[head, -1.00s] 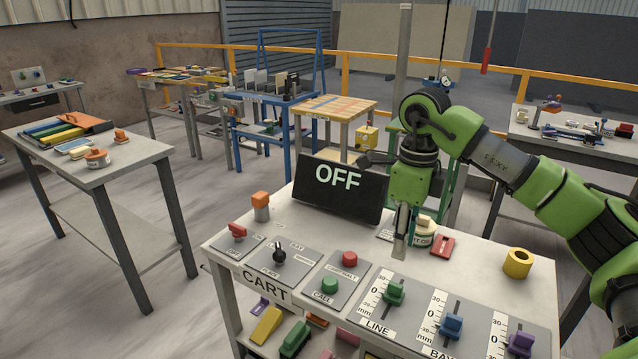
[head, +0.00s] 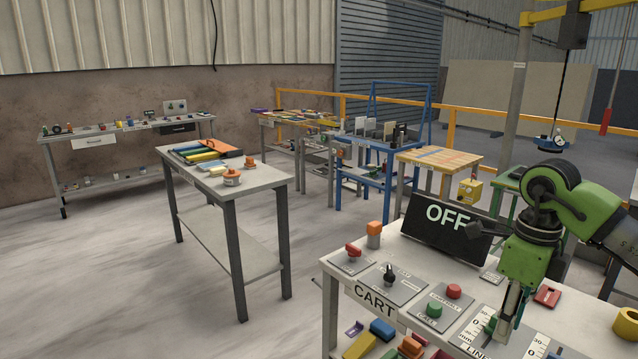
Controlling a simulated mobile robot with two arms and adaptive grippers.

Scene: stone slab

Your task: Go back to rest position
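My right gripper (head: 508,318) points down over the front half of the control cart (head: 398,238), at the right of the picture. Its tips are close to the green LINE slider (head: 490,325) and partly cover the scale panel. I cannot tell whether it touches the slider. The fingers are seen nearly edge-on, so any gap between them is unclear, and I see nothing held. My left gripper is out of view.
An upright black OFF sign (head: 447,220) stands at the cart's back. The cart top holds a red knob (head: 353,250), a black dial (head: 390,274) and red (head: 453,291) and green (head: 433,311) buttons. A grey table (head: 262,178) stands left, with open floor around it.

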